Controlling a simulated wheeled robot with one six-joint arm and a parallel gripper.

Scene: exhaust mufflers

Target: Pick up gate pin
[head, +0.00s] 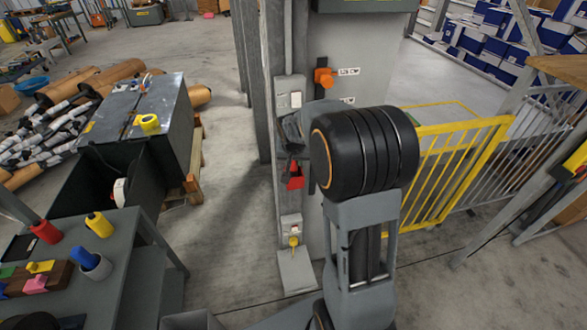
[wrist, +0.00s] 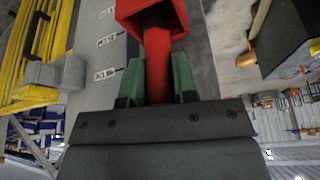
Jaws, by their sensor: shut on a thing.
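A red piece, taken to be the gate pin, has a wide block-like end and a narrower round stem (wrist: 158,52). In the wrist view my gripper (wrist: 158,82) is shut on the stem, with one green finger on each side. In the head view the red piece (head: 295,180) shows just below my gripper, in front of the grey post. My wrist and a dark arm joint partly cover the gripper there, and its fingertips are hard to make out. I cannot tell whether the red piece still touches the post.
The grey post carries an orange fitting (head: 323,77) and a yellow one (head: 294,242) near its foot. A yellow gate (head: 455,165) stands to the right. A grey bench (head: 125,250) with coloured pieces and a dark metal box (head: 150,120) are on the left. Floor between is clear.

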